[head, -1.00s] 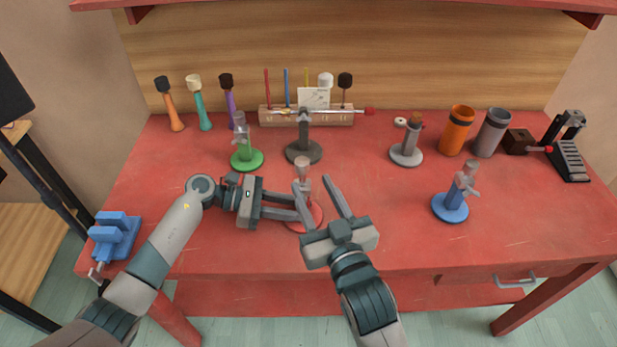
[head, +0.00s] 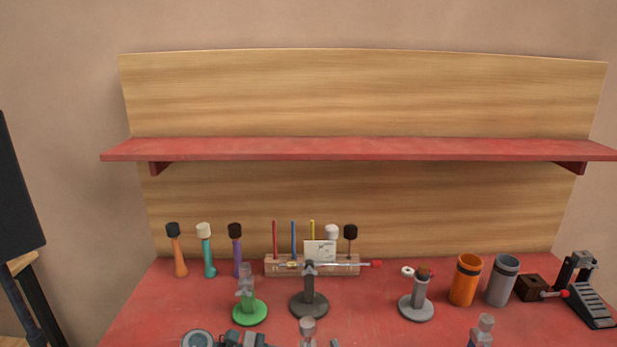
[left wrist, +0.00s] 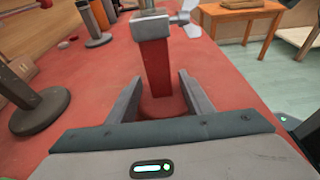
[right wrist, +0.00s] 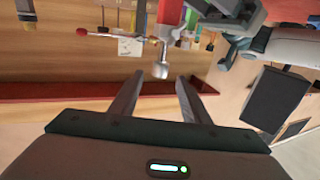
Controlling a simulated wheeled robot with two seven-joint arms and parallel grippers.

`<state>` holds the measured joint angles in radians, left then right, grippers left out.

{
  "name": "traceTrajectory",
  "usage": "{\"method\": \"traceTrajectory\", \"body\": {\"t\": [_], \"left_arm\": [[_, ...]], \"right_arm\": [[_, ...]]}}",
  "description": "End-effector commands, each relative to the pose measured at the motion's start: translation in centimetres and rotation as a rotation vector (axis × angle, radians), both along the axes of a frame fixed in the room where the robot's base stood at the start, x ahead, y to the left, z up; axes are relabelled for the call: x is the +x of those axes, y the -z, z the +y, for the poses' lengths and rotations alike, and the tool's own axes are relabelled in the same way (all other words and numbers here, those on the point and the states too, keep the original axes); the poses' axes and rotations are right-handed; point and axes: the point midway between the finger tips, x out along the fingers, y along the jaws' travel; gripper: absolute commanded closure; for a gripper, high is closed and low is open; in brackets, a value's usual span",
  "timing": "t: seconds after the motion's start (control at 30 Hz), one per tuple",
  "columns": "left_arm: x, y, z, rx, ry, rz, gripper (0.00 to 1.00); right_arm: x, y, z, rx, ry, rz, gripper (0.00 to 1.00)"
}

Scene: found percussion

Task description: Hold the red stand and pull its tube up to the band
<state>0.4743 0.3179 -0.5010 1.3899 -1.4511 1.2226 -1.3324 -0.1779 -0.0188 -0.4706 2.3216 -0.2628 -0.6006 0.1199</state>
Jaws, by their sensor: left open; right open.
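The red stand is cut off by the bottom of the head view, where only the pale grey top of its tube (head: 307,327) shows. In the left wrist view its red post (left wrist: 158,75) rises from a round red base to a grey collar with a side lever. My left gripper (left wrist: 160,78) is open, a finger on either side of the post. My right gripper (right wrist: 160,77) is open, and the tube's grey end lies just beyond its fingertips. I cannot make out the band on the tube.
Green (head: 249,312), dark grey (head: 309,304) and grey (head: 416,308) stands are behind. A blue stand's top (head: 485,325) shows at right. A wooden rack (head: 290,265), orange cup (head: 466,280) and grey cup (head: 502,281) stand farther back. A red shelf (head: 360,149) spans the wall.

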Motion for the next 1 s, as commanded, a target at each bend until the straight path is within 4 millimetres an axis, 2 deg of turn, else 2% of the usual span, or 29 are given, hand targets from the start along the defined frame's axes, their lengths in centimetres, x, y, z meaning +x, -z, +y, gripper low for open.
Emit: {"method": "traceTrajectory", "body": {"t": [0.27,0.7,0.83,1.0], "left_arm": [[0.0,-0.8,2.8,0.003,-0.002,-0.001,0.53],[0.1,-3.0,9.7,0.001,-0.003,-0.001,0.53],[0.1,-3.3,10.9,0.000,-0.003,-0.001,0.53],[0.1,-3.5,11.3,-0.001,-0.001,0.000,0.53]], "right_arm": [[0.0,0.0,0.0,0.000,0.000,0.000,0.57],[0.0,0.0,0.0,0.000,0.000,0.000,0.57],[0.0,0.0,0.0,0.000,0.000,0.000,0.57],[0.0,0.0,0.0,0.000,0.000,0.000,0.57]]}}
